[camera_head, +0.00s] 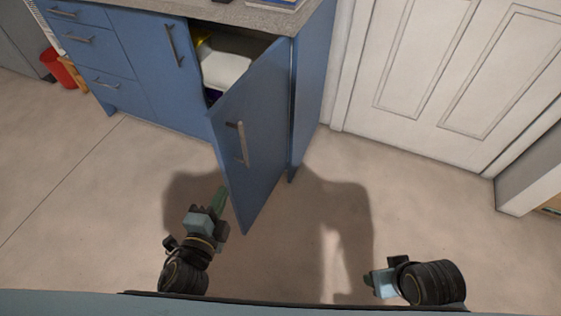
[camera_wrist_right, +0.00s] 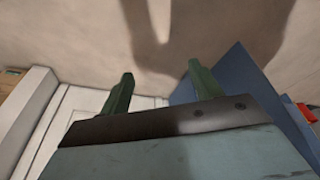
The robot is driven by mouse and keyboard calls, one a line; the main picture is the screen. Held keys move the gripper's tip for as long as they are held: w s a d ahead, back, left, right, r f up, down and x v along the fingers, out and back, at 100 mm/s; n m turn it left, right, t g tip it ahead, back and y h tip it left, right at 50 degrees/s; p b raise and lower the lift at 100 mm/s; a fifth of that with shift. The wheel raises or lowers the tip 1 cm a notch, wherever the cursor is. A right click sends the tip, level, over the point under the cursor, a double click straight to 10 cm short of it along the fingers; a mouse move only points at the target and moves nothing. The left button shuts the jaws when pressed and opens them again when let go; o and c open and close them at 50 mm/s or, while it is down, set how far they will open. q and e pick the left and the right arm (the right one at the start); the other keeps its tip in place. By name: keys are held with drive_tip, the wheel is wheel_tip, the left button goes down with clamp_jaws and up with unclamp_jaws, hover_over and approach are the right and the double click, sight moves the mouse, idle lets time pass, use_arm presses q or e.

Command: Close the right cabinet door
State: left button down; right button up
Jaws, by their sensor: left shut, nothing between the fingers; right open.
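The right cabinet door (camera_head: 252,135) is blue with a vertical metal handle (camera_head: 241,143). It stands ajar, swung out from the right side of the blue cabinet, and the inside shows through the gap. My left gripper (camera_head: 219,198) is shut and empty, just left of the door's lower free edge; I cannot tell whether it touches the door. My right gripper (camera_head: 369,283) is low on the right, apart from the door. In the right wrist view its two green fingers (camera_wrist_right: 156,90) are spread and empty, with a blue cabinet surface (camera_wrist_right: 248,88) behind them.
A white container (camera_head: 226,70) sits inside the cabinet. The left cabinet door (camera_head: 150,65) and the drawers (camera_head: 85,50) are shut. A white room door (camera_head: 450,70) is at the right. A red bin (camera_head: 60,70) is far left. The floor in front is clear.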

sight(230, 151)
use_arm(q)
drive_tip(key=w+r, duration=0.1)
drive_tip(key=w, duration=0.2)
drive_tip(key=w+d+r+m+t+b, duration=0.1)
drive_tip(key=w, duration=0.3)
drive_tip(key=w+r+m, duration=0.1)
drive_tip(key=w+r, duration=0.1)
drive_tip(key=w, duration=0.1)
drive_tip(key=shift+w+d+t, duration=0.15)
drive_tip(key=shift+d+t, duration=0.05)
drive_tip(key=shift+t, duration=0.1)
use_arm(e)
drive_tip(key=v, duration=0.3)
use_arm(q)
drive_tip(key=shift+a, duration=0.1)
use_arm(e)
drive_tip(key=shift+w, duration=0.1)
